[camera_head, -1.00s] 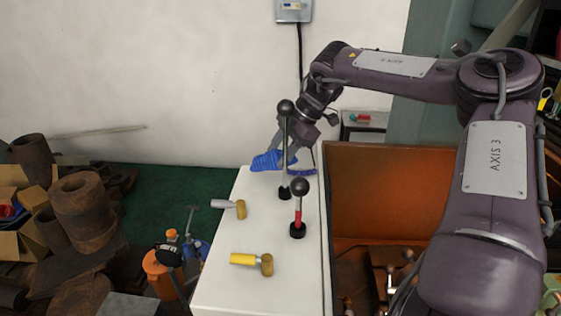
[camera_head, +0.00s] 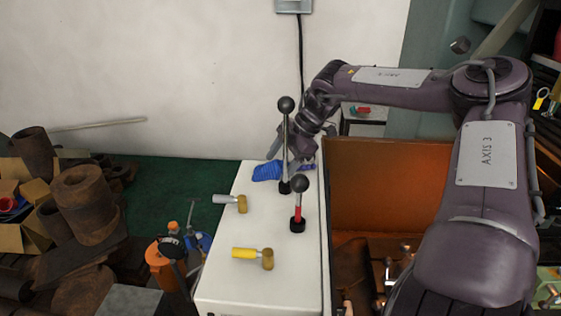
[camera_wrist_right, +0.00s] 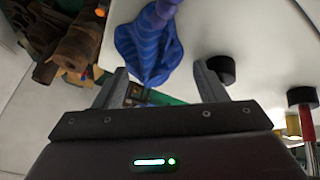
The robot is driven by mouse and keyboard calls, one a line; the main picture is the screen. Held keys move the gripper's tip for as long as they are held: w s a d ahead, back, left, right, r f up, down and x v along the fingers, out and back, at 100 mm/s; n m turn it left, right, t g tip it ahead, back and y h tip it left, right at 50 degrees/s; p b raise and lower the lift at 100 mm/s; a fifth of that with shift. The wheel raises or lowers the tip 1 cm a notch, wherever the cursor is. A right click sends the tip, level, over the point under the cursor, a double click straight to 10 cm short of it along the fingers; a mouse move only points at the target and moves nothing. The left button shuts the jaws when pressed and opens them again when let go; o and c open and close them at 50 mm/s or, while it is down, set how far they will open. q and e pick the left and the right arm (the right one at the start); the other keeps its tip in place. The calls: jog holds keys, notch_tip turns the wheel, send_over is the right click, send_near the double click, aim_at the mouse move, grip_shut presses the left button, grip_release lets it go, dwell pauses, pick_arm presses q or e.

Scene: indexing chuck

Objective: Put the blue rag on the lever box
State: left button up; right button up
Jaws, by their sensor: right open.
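The blue rag (camera_head: 267,172) lies crumpled on the far end of the white lever box (camera_head: 228,283), behind the tall lever. In the right wrist view the rag (camera_wrist_right: 150,45) sits between and beyond my open fingers, its lower part reaching the box edge. My right gripper (camera_head: 291,157) is low over that end, partly hidden by the tall black-knobbed lever (camera_head: 286,106). Its fingers (camera_wrist_right: 160,82) are apart, with no visible grip on the rag. A shorter red lever (camera_head: 298,212) stands nearer. My left gripper is out of view.
An orange-brown bin (camera_head: 375,190) stands to the right. Rusty pipes (camera_head: 85,205) and cardboard boxes are at left. A white wall (camera_head: 150,70) is behind.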

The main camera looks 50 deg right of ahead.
jog(key=b+v, duration=0.3)
jog(key=v, duration=0.9)
